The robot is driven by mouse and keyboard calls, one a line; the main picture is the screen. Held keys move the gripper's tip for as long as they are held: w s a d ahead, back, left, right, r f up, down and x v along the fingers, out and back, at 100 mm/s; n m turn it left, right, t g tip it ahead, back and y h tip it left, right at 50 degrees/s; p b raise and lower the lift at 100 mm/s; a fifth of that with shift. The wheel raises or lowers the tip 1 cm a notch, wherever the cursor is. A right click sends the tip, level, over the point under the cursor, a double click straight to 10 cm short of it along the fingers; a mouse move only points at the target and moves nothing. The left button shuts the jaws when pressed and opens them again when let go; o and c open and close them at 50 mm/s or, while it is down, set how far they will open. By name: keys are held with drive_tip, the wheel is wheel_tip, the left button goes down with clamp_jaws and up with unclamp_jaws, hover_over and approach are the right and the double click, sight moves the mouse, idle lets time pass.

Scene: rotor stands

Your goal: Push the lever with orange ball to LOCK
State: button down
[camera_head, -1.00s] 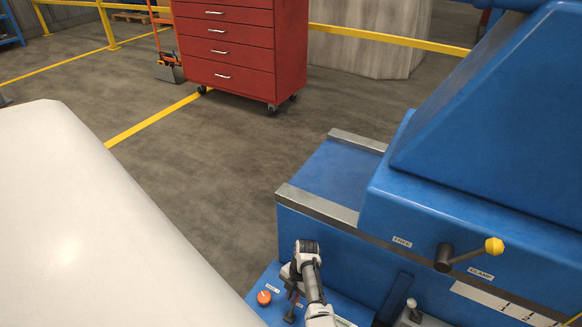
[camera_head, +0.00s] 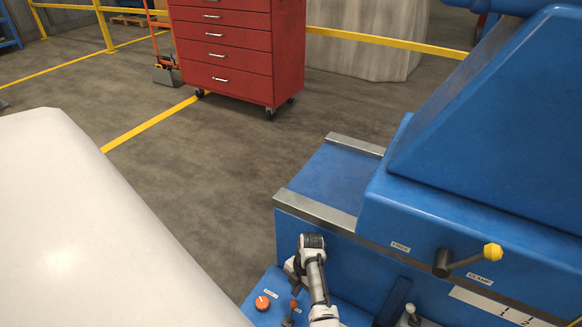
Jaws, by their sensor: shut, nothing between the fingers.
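My gripper (camera_head: 296,287) points down right above the ball, shut and empty. I cannot tell whether its tips touch the ball. My arm covers the panel to the right of the lever, and no LOCK mark can be read.
A yellow-ball lever (camera_head: 492,251) with FREE and CLAMP labels is on the blue machine at right. A pale-topped lever (camera_head: 410,309) stands nearby. A red tool cabinet (camera_head: 226,55) is behind.

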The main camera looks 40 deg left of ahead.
wheel_tip(320, 180, up, 16)
drive_tip(key=s+p, duration=0.2)
drive_tip(key=p, duration=0.1)
drive_tip(key=shift+s+g+p, duration=0.3)
drive_tip(key=shift+s, duration=0.1)
